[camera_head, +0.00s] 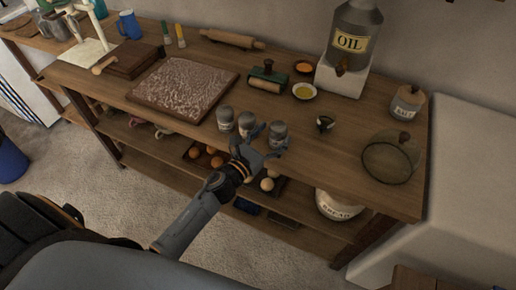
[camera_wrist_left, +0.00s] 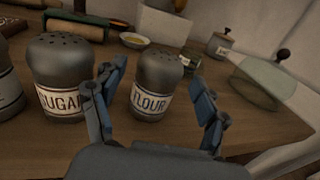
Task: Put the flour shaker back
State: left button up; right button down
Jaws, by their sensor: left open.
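The flour shaker (camera_head: 278,135) is a grey metal shaker with a holed domed lid, standing upright near the front edge of the wooden worktop. It is the rightmost of a row of three shakers. In the left wrist view the flour shaker (camera_wrist_left: 158,82), with its FLOUR label facing me, stands between and beyond the spread fingers. My left gripper (camera_head: 263,150) is open and empty at the worktop's front edge, its fingers pointing at the shaker. I cannot tell whether a finger touches it. The sugar shaker (camera_wrist_left: 62,75) stands just left of the left finger. My right gripper is not in view.
A textured board (camera_head: 183,88) lies left of the shakers. A shelf below holds eggs.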

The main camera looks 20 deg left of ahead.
pick_arm(q)
jog(key=b+v, duration=0.2)
jog(key=v, duration=0.7)
jog(key=shift+s, duration=0.3)
jog(key=s+a+f+n+g+y, duration=0.1)
jog(key=s+f+n+g, duration=0.25)
jog(key=f+n, duration=0.55)
jog(key=s+a+f+n+g+y, duration=0.2)
jog(key=s+f+n, duration=0.25)
jog(key=f, duration=0.85)
jog(key=s+a+f+n+g+y, duration=0.1)
jog(key=s+f+n+g, duration=0.15)
jog(key=f+n, duration=0.7)
jog(key=s+f+n+g, duration=0.2)
jog(key=s+f+n, duration=0.2)
jog(key=s, duration=0.5)
jog(key=s+f+n+g, duration=0.3)
jog(key=s+f+n, duration=0.2)
jog(key=s+f, duration=0.3)
jog(key=s+d+f+n+g+y, duration=0.1)
jog(key=s+f+n+g, duration=0.2)
jog(key=s, duration=0.9)
notch_tip(320, 180, down, 4)
jog(key=shift+r+n, duration=0.2)
jog(key=shift+n, duration=0.7)
jog(key=shift+w, duration=0.1)
